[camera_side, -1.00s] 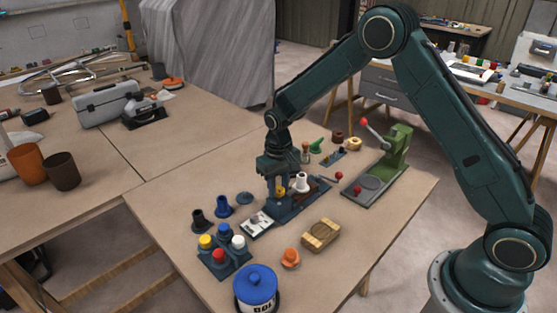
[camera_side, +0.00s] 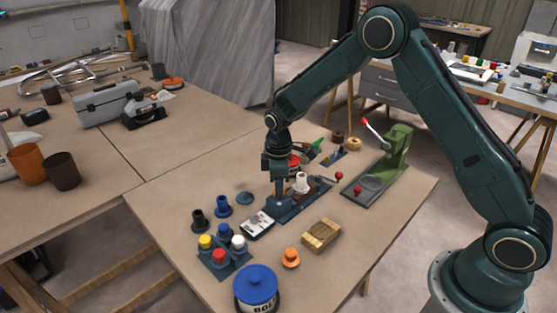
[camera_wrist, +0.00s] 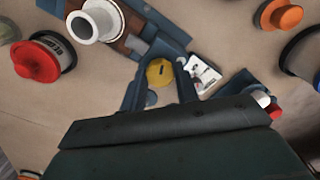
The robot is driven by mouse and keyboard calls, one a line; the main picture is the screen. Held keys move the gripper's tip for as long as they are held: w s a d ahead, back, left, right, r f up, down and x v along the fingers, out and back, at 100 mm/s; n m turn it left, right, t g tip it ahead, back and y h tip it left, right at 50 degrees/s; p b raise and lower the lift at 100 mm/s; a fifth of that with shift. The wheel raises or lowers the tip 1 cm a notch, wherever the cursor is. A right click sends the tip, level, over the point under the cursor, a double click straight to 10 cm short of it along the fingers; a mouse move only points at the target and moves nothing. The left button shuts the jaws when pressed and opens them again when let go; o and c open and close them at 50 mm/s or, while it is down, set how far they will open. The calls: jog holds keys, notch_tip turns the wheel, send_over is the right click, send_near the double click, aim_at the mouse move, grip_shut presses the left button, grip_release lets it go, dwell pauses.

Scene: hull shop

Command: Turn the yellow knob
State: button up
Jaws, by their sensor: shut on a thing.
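The yellow knob (camera_wrist: 160,72) shows in the wrist view between the two fingers of my gripper (camera_wrist: 161,82), one on each side. A dark slot mark shows on its face. In the side view, my gripper (camera_side: 279,198) points down at the near left end of a blue base plate (camera_side: 284,217), and its fingers hide the knob. The gripper is shut on the knob. The plate also carries a white spool (camera_side: 302,183), which shows in the wrist view too (camera_wrist: 95,20).
A card-like box (camera_side: 257,225) lies close to the left of the plate. A wooden block (camera_side: 321,235), an orange knob (camera_side: 290,257) and a blue-lidded tub (camera_side: 256,288) stand nearer. A green press (camera_side: 393,155) stands at right.

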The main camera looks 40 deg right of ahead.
jog(key=n, duration=1.3)
dwell(0.5)
jog(key=o, duration=1)
jog(key=shift+c, duration=0.2)
jog(key=shift+r, duration=0.15)
notch_tip(320, 180, up, 14)
jog(key=shift+f, duration=0.2)
